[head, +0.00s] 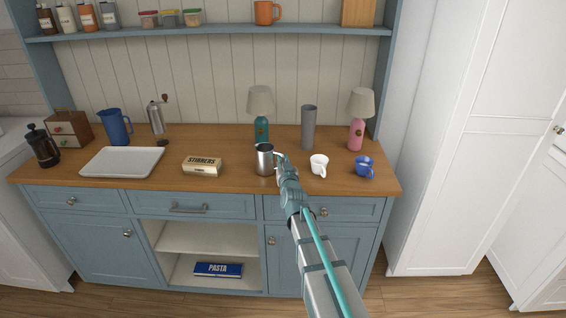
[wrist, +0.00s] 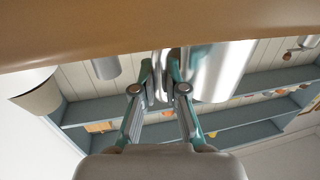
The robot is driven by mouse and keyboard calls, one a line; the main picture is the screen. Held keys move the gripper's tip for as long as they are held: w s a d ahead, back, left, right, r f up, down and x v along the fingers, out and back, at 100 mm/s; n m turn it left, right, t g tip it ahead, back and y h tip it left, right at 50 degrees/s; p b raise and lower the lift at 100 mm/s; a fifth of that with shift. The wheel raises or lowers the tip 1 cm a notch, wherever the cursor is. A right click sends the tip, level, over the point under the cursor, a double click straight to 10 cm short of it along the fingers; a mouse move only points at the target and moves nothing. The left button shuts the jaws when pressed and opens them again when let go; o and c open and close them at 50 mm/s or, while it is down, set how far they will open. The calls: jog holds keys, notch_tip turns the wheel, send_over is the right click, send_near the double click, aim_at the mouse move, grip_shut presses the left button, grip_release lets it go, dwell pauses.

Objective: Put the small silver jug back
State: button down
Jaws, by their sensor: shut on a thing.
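The small silver jug (head: 264,160) is upright at the front middle of the wooden counter (head: 232,183). I cannot tell whether its base touches the wood. My gripper (head: 280,159) comes from the front right and is shut on the jug's handle, at the jug's right side. In the wrist view, which is upside down, the fingertips (wrist: 163,72) close around the handle and the shiny jug body (wrist: 218,70) is beside them.
A stirrers box (head: 202,166) lies left of the jug, with a white tray (head: 123,161) beyond. A white cup (head: 319,165) and a blue cup (head: 365,167) stand right. A teal lamp (head: 261,130), a grey cylinder (head: 308,128) and a pink lamp (head: 357,133) stand behind.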

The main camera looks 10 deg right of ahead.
jog(key=shift+f, duration=0.2)
jog(key=c, duration=1.2)
grip_release()
jog(key=shift+r, duration=0.1)
